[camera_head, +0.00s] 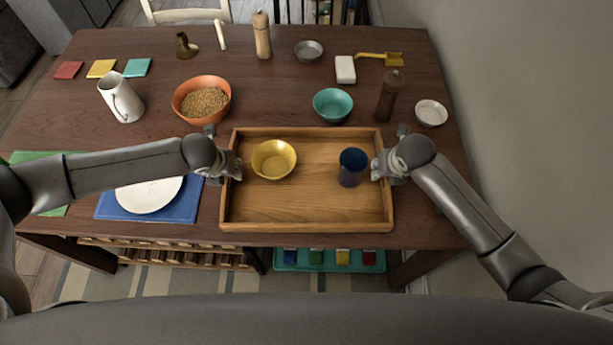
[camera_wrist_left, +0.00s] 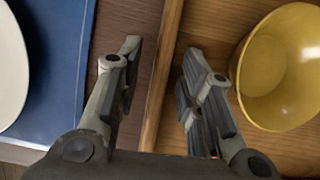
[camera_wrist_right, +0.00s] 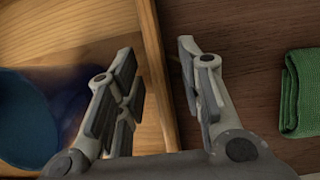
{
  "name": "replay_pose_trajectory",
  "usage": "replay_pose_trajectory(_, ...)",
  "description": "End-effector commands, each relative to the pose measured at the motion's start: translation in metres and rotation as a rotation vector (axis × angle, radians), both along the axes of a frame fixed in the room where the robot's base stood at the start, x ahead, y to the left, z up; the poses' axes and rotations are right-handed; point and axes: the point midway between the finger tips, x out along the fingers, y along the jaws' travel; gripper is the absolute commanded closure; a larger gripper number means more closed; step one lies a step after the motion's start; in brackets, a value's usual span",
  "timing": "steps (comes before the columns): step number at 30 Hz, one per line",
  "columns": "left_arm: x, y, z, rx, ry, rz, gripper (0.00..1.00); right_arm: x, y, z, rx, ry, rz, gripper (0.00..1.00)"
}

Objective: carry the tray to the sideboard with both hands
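The wooden tray (camera_head: 310,208) lies on the dark table, with a yellow bowl (camera_head: 274,159) and a dark blue cup (camera_head: 352,167) in it. My left gripper (camera_head: 230,165) is at the tray's left wall. In the left wrist view its open fingers (camera_wrist_left: 158,75) stand on either side of that wall (camera_wrist_left: 164,70), with gaps. My right gripper (camera_head: 383,167) is at the right wall. In the right wrist view its open fingers (camera_wrist_right: 157,75) stand on either side of that wall (camera_wrist_right: 156,65), also with gaps. I cannot identify a sideboard in view.
A white plate (camera_head: 149,193) on a blue mat (camera_head: 106,208) is left of the tray. Behind it stand an orange bowl of grain (camera_head: 202,99), a teal bowl (camera_head: 333,104) and a brown mill (camera_head: 388,95). A green cloth (camera_wrist_right: 302,92) lies right of the tray. A chair (camera_head: 187,14) stands beyond the table.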

Motion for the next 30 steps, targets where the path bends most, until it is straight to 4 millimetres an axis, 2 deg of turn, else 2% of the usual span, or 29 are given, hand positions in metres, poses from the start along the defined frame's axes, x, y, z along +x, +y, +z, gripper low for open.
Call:
replay_pose_trajectory(5, -0.0003, 0.0001, -0.0001, 0.000, 0.001, 0.000, 0.65, 0.0000, -0.0001, 0.0001, 0.000, 0.000, 0.000, 0.65)
replay_pose_trajectory(12, -0.0004, 0.0002, 0.0001, 0.000, 0.001, 0.000, 0.95, 0.0000, -0.0002, 0.0003, 0.000, 0.000, 0.000, 0.95)
replay_pose_trajectory(14, -0.0004, 0.0002, 0.0001, 0.001, 0.001, 0.000, 1.00, 0.0000, -0.0002, 0.0003, -0.001, 0.000, 0.000, 1.00)
replay_pose_trajectory(30, 0.0011, 0.0001, 0.0023, 0.000, -0.003, 0.001, 1.00, 0.0014, -0.0004, 0.0026, 0.000, -0.005, -0.001, 1.00)
